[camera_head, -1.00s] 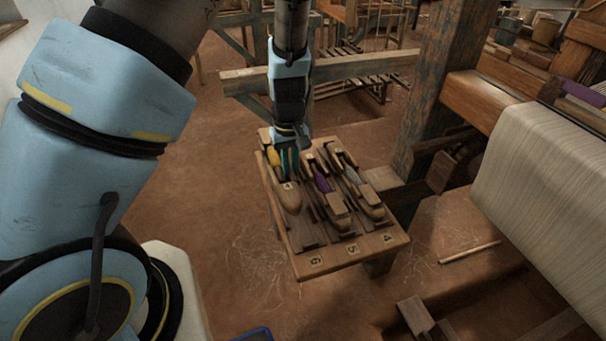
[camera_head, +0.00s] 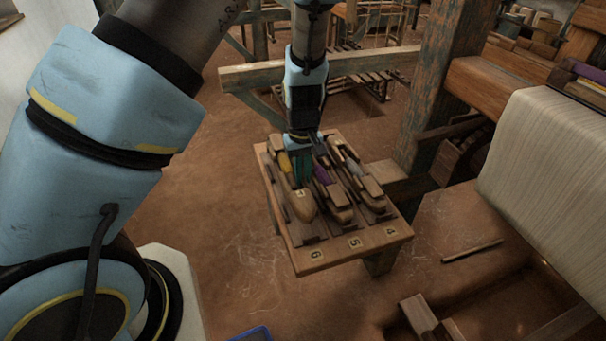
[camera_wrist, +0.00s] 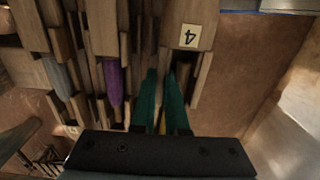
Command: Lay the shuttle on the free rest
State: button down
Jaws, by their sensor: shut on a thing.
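The shuttle with yellow thread (camera_head: 303,208) is wooden and bears a tag that reads 4 in the wrist view (camera_wrist: 198,25). My gripper (camera_head: 301,178) points down with teal fingers shut on this shuttle; the fingers also show in the wrist view (camera_wrist: 161,82). The shuttle is over the left part of a small wooden stand (camera_head: 350,259), whose front edge is marked 6, 5, 4 from left to right. A purple-thread shuttle (camera_head: 338,205) lies in the middle and a grey-thread shuttle (camera_head: 373,200) at the right. I cannot tell the held shuttle's height.
A loom with pale cloth (camera_head: 545,150) stands at the right, beside a worn wooden post (camera_head: 440,95). A wooden beam (camera_head: 245,77) runs behind the stand. A thin stick (camera_head: 472,251) lies on the right. The floor left of the stand is clear.

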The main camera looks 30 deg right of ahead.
aim_at(303, 187)
jog(key=shift+f+b, duration=1.3)
jog(key=shift+f, duration=0.9)
jog(key=c, duration=0.9)
grip_release()
jog(key=shift+o, duration=0.2)
notch_tip(303, 187, up, 8)
jog(key=p, duration=0.7)
jog(key=shift+r, duration=0.1)
